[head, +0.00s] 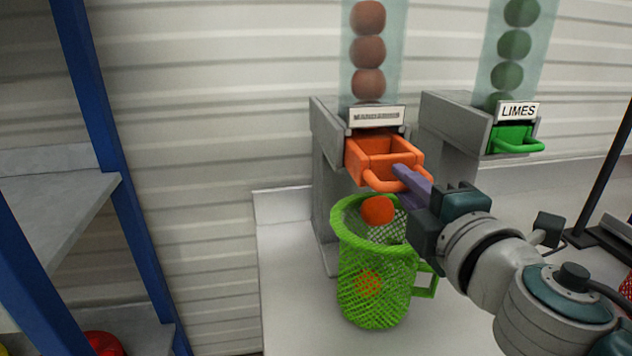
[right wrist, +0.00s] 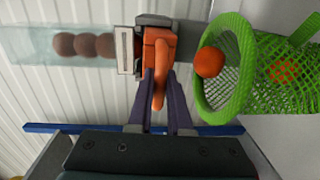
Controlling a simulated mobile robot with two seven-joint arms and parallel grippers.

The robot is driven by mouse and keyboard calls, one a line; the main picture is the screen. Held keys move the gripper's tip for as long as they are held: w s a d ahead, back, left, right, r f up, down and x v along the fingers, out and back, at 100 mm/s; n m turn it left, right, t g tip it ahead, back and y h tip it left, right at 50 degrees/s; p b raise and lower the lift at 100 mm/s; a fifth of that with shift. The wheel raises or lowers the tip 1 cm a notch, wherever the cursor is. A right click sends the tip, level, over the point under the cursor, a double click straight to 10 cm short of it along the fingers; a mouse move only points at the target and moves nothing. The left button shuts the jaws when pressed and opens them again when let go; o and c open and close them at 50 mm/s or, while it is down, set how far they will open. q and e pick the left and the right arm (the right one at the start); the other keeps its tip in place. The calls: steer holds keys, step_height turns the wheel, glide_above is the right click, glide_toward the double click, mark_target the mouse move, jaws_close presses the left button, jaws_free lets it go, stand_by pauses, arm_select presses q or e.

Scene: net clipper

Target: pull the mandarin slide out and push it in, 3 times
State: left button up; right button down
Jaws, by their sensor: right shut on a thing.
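The orange mandarin slide (head: 382,153) sticks out from the front of its grey dispenser (head: 330,140), under a blurred label. My right gripper (head: 402,174) is shut on the slide's looped handle; its purple fingers also show around the handle in the right wrist view (right wrist: 160,85). One mandarin (head: 377,210) is in the air below the slide, at the mouth of the green net basket (head: 372,300). It also shows in the right wrist view (right wrist: 209,62). Another mandarin (head: 368,283) shows through the net, inside the basket. My left gripper is not in view.
A clear tube (head: 391,50) holding several mandarins rises above the dispenser. The limes dispenser (head: 450,120), with its green slide (head: 513,139) in, stands to the right. A blue-posted shelf (head: 95,110) is at the left. The white counter (head: 285,265) is bare left of the basket.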

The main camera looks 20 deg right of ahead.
steer(key=v, duration=0.3)
steer(key=shift+s+a+f, duration=0.1)
steer(key=shift+s+f, duration=0.2)
steer(key=shift+s, duration=0.1)
stand_by(0.5)
steer(key=shift+w, duration=0.1)
steer(key=shift+x, duration=2.85)
steer(key=shift+r+b+x, duration=0.15)
steer(key=shift+b+x, duration=0.2)
steer(key=shift+x, duration=0.75)
steer(key=shift+r+b+x, duration=0.15)
steer(key=shift+b+x, duration=0.15)
steer(key=shift+x, duration=0.85)
